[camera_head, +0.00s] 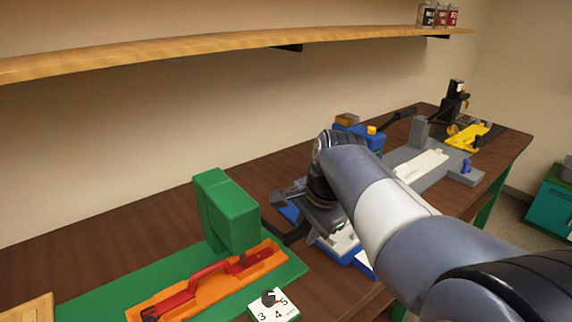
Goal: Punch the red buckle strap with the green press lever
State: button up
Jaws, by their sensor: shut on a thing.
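The green press (226,210) stands at the lower left on a green base. The red buckle strap (190,292) lies in an orange tray (255,270) that runs in under the press head. A dark lever (294,236) reaches from the right side of the green press to beneath my gripper (300,205). My gripper is right of the press head, shut on this lever; its fingertips are mostly hidden by its own body and the arm.
A white dial plate (275,306) with a dark knob stands at the tray's front right. A blue press (355,133), a grey fixture (419,132) and a yellow fixture (467,137) stand farther along the brown bench. A wooden shelf (200,52) runs above.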

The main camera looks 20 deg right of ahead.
jog(key=shift+o, duration=0.3)
jog(key=shift+s+d+f+b, duration=0.15)
jog(key=shift+f+b, duration=0.45)
jog(key=shift+f, duration=0.55)
jog(key=shift+s+a+f+b, duration=0.15)
jog(key=shift+f+b, duration=0.45)
jog(key=shift+f, duration=0.5)
jog(key=shift+d, duration=0.1)
jog(key=shift+w+r+p, duration=0.1)
jog(key=shift+r+p, duration=1.6)
jog(key=shift+p, duration=0.05)
jog(key=shift+c, duration=0.3)
